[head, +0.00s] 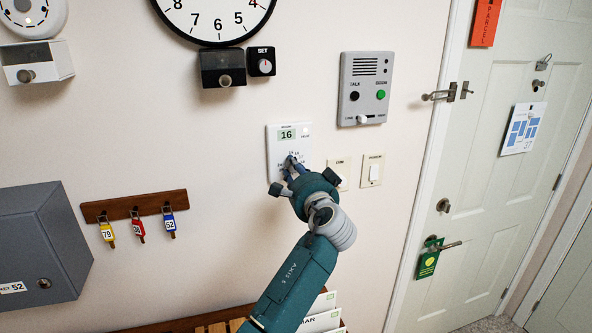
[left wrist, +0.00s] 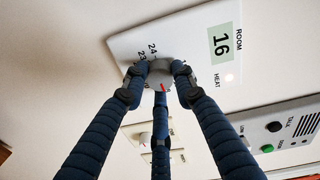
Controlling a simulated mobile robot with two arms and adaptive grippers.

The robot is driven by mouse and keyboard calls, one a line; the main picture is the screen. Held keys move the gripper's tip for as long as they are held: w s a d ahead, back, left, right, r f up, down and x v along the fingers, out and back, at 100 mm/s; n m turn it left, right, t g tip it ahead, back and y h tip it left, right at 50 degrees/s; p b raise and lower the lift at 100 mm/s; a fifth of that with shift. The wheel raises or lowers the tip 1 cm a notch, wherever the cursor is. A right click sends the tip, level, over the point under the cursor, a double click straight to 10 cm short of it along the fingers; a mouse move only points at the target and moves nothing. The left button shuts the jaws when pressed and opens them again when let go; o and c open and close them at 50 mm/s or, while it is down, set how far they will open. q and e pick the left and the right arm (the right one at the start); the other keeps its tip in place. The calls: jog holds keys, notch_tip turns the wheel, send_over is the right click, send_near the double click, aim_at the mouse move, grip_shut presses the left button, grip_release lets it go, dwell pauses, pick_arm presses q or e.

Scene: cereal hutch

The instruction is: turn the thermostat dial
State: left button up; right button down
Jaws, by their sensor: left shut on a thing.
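The white thermostat (head: 275,146) is on the wall under the clock, and its display reads 16. It also shows in the left wrist view (left wrist: 195,42), with "ROOM" and "HEAT" printed by the display. Its round grey dial (left wrist: 159,76) has a red pointer mark. The numbers 24 and 23 show beside it; other marks are hidden by the fingers. My left gripper (head: 291,166) is at the thermostat's lower part, its fingers (left wrist: 158,80) shut around the dial. In the head view the gripper hides most of the dial. My right gripper is in neither view.
A grey intercom panel (head: 364,70) is up and right of the thermostat. Wall switches (head: 372,170) sit close to the right of my gripper. A small black SET knob box (head: 261,61) is above. A key rack (head: 150,203) and grey box (head: 35,235) are at left; a door (head: 490,150) is at right.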

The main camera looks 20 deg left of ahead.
pick_arm(q)
jog(key=shift+a+f, duration=0.15)
jog(key=shift+a, duration=0.05)
jog(key=o, duration=1)
jog(key=shift+o, duration=0.8)
jog(key=shift+a, duration=0.2)
jog(key=shift+d, duration=0.1)
jog(key=shift+s+d, duration=0.2)
jog(key=shift+d, duration=0.05)
jog(key=v, duration=1.1)
jog(key=shift+s, duration=0.2)
jog(key=shift+a, duration=0.15)
